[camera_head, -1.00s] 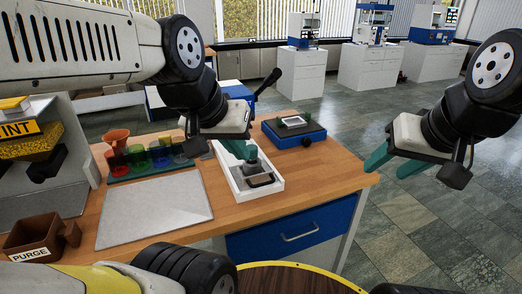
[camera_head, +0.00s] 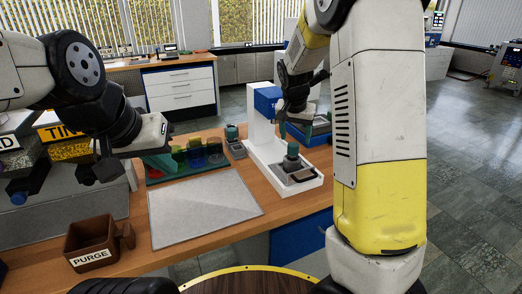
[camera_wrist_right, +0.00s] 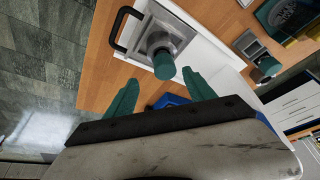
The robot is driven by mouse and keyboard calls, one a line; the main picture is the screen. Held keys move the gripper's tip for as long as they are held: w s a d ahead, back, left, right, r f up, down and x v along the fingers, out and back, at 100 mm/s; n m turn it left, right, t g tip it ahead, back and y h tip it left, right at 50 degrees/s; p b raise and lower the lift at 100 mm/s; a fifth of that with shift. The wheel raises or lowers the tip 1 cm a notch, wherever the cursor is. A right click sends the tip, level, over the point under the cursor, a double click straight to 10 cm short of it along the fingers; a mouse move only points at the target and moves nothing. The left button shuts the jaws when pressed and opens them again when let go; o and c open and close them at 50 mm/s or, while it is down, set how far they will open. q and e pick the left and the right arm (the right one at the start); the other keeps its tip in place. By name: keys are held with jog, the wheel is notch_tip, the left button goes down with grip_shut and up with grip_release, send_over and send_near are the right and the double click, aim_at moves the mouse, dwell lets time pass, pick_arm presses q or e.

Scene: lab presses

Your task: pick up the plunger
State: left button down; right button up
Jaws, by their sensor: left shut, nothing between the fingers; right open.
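A grey plunger with a dark green knob (camera_head: 292,150) stands upright on the metal plate of the white press (camera_head: 261,132). In the right wrist view, the plunger's knob (camera_wrist_right: 164,66) lies just beyond and between my right fingertips, apart from them. My right gripper (camera_head: 297,128) is open and empty, above and behind the plunger in the head view; it also shows in the right wrist view (camera_wrist_right: 165,88). A similar green-knobbed piece (camera_head: 232,132) stands in a grey block left of the press. My left gripper (camera_head: 160,165) is shut and empty, by the coloured jars.
Several coloured jars (camera_head: 197,157) stand in a green rack. A grey mat (camera_head: 200,208) lies flat and empty at the front. A brown PURGE box (camera_head: 90,243) is at the front left. A blue device (camera_head: 320,131) sits behind the press, partly hidden by my right arm.

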aim_at(293, 145)
jog(key=shift+w+a+f, duration=0.35)
jog(key=shift+a, duration=0.05)
jog(key=shift+w+f, duration=0.15)
jog(key=shift+f, duration=0.15)
jog(key=x, duration=0.7)
grip_shut()
